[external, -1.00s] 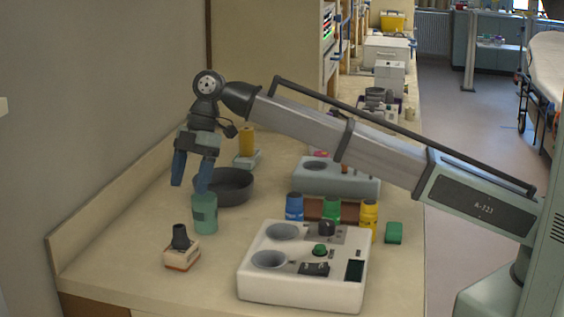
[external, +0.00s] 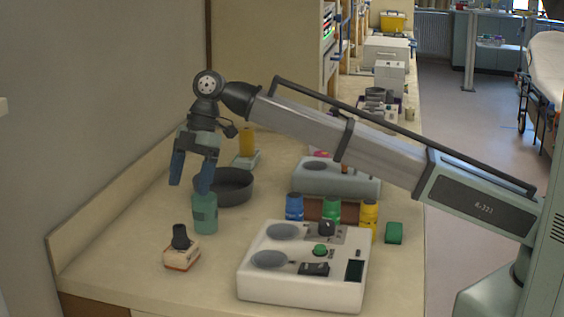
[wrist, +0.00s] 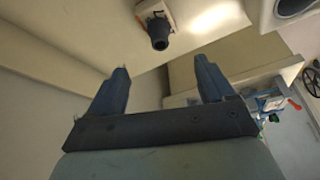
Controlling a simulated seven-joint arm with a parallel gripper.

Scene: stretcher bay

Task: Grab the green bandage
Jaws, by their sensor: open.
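My gripper (external: 189,186) is open and empty, with blue fingers pointing down above the left part of the counter. Its two fingers also show apart in the wrist view (wrist: 160,68). A small green block (external: 394,233) lies by the counter's right edge, far right of my gripper. A green roll-like item (external: 331,209) stands between a blue one (external: 294,207) and a yellow one (external: 369,215) by a brown holder. I cannot tell which green thing is the bandage. Neither clearly shows in the wrist view.
A teal jar (external: 204,213) stands just below my gripper, with a dark round bowl (external: 233,189) behind it. A small box with a black knob (external: 181,258) sits front left. A white device (external: 300,290) fills the front middle. A wall borders the left.

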